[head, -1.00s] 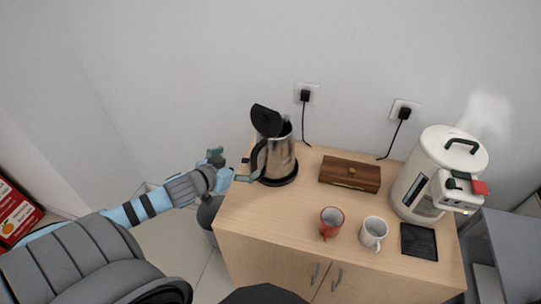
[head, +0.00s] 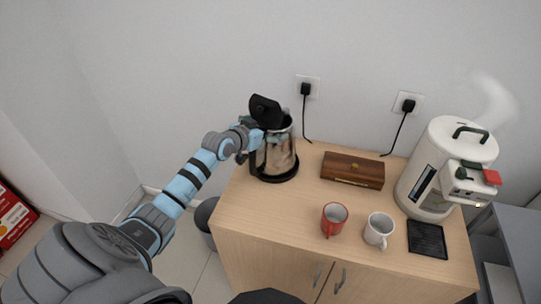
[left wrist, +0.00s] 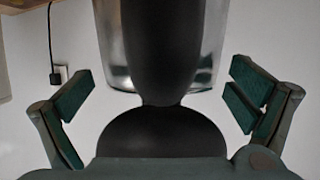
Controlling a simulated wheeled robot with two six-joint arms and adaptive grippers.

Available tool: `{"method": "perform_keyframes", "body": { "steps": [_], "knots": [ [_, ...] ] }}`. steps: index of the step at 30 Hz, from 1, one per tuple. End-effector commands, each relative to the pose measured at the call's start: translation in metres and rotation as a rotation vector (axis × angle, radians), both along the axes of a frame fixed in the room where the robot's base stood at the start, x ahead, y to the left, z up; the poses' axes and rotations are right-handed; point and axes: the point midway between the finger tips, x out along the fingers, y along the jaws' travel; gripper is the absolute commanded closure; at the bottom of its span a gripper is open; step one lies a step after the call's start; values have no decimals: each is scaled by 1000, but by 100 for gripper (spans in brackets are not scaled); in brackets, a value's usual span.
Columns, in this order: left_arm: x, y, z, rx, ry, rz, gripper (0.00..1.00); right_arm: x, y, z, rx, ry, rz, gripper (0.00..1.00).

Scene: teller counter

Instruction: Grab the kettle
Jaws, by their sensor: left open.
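The kettle (head: 281,158) is silver with a black base, black handle and raised black lid (head: 264,110). It stands upright at the back left of the wooden cabinet. My left gripper (head: 249,141) is at the handle side of the kettle, partly hidden by my own wrist. In the left wrist view, the gripper (left wrist: 160,98) is open, its fingers spread to either side of the black handle (left wrist: 160,45), with clear gaps on both sides. The silver body shows behind the handle, and the rounded lid (left wrist: 155,135) shows below it. My right gripper is not in view.
On the cabinet top (head: 270,208) are a brown wooden box (head: 352,171), a red mug (head: 334,220), a white mug (head: 379,231) and a steaming white dispenser (head: 446,160) with a black drip tray (head: 427,240). Two plugs with cords are on the wall behind.

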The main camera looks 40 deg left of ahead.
Motion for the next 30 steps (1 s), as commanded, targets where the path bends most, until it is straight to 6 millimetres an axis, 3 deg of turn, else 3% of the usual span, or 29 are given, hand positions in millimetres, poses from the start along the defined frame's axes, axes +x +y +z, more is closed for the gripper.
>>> {"method": "perform_keyframes", "body": {
  "steps": [2, 16, 25, 30],
  "knots": [
    [0, 0, 1, 1, 0, 1, 2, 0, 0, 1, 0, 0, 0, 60],
    [-1, 0, 1, 2, 1, 0, 77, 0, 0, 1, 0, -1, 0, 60],
    [0, 1, 5, 3, -4, 0, 78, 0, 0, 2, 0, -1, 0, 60],
    [0, 1, 24, 5, -7, -1, 78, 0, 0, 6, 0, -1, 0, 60]
  ]
}}
